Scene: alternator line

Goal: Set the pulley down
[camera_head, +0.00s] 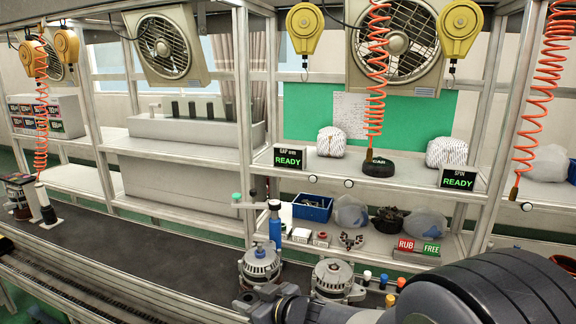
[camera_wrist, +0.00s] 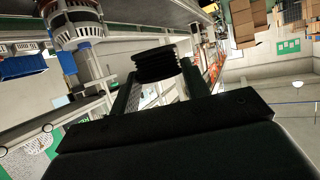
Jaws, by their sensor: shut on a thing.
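My gripper (camera_wrist: 156,85) is shut on the pulley (camera_wrist: 155,64), a black ribbed cylinder between the two fingertips in the wrist view. The pulley appears held in the air; nothing is seen touching it except the fingers. In the head view my arm comes in from the lower right, and the pulley and fingertips cannot be made out there. Two metal alternators stand at the front of the line, the left one (camera_head: 259,264) and the right one (camera_head: 332,279). One alternator (camera_wrist: 77,22) also shows at upper left in the wrist view, apart from the pulley.
A blue bin (camera_head: 312,207), bagged parts and red and green RUB and FREE blocks (camera_head: 418,246) sit on the lower shelf. READY signs (camera_head: 290,158) and a black ring (camera_head: 378,167) are on the upper shelf. Coiled orange hoses hang above. The dark bench (camera_head: 150,255) is clear to the left.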

